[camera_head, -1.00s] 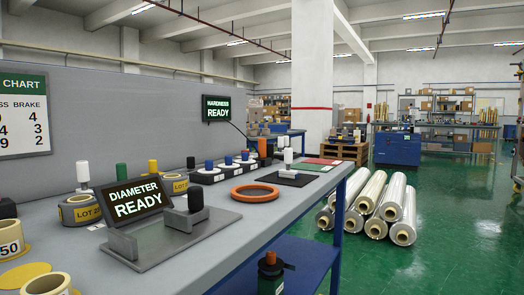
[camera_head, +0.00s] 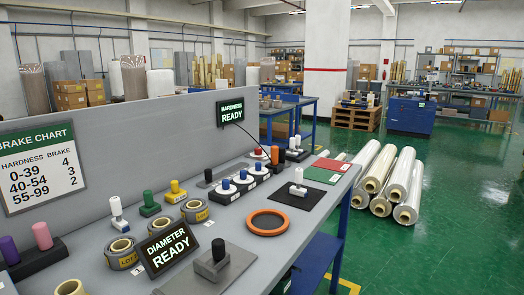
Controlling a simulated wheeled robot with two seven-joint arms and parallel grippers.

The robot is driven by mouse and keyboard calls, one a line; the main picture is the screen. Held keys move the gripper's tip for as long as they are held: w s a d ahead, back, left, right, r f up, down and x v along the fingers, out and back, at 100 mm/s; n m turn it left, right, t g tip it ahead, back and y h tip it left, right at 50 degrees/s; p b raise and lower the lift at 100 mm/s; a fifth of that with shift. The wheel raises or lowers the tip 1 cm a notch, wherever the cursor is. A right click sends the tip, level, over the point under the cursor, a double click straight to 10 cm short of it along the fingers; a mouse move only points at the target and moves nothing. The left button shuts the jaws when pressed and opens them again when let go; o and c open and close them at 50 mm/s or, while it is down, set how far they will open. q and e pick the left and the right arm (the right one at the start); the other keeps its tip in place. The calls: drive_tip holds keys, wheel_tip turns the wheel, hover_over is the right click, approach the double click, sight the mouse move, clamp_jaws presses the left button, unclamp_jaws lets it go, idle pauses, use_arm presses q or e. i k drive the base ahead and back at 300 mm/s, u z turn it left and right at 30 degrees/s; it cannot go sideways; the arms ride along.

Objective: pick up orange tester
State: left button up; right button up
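A small upright tester with an orange cylindrical top (camera_head: 275,155) stands at the far end of the grey workbench (camera_head: 225,215), beside a row of blue-topped pieces. Its lower part is partly hidden by what stands in front of it. A flat orange ring (camera_head: 267,222) lies nearer, on the open bench top. Neither of my grippers is in view.
Blue-topped pieces (camera_head: 243,174) sit in a dark rack. A white-handled piece (camera_head: 298,178) stands on a black mat. The "DIAMETER READY" display (camera_head: 168,248), a black-knobbed fixture (camera_head: 217,250) and grey rolls (camera_head: 195,211) are nearer. Wrapped rolls (camera_head: 380,180) lie on the floor.

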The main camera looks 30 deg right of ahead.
sight(274, 150)
drive_tip(key=u, duration=3.3)
drive_tip(key=k, duration=2.4)
drive_tip(key=z, duration=1.25)
